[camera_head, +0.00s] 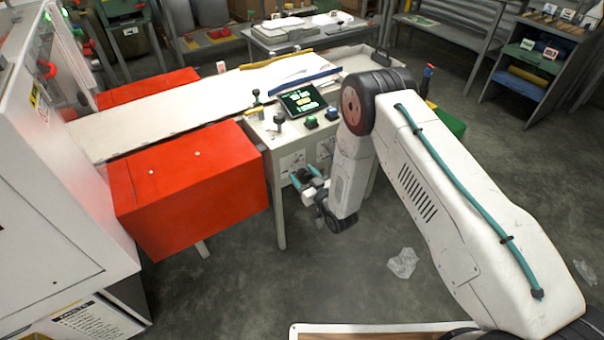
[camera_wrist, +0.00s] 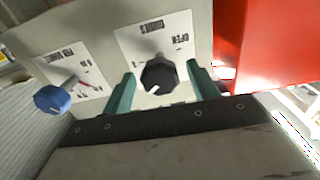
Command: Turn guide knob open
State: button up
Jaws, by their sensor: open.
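The black guide knob (camera_wrist: 158,76) with a white pointer mark is on the front panel (camera_wrist: 110,22) in the wrist view. A printed label (camera_wrist: 160,38) behind it reads upside down, with "GUIDES" and "OPEN" roughly legible. The pointer slants to the lower left in this view. My gripper (camera_wrist: 161,72) is open, with one teal finger on each side of the knob and visible gaps to both. In the head view my gripper (camera_head: 308,180) is at the cabinet front below the control top.
A blue knob (camera_wrist: 52,98) with its own label is left in the wrist view. A red box (camera_head: 190,185) stands left of my gripper. A small screen (camera_head: 302,100) and several buttons sit on the cabinet top. Open floor (camera_head: 340,270) lies in front; crumpled plastic (camera_head: 403,263) lies on it.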

jog(key=shift+w+a, duration=0.4)
jog(key=shift+w, duration=0.15)
jog(key=c, duration=1)
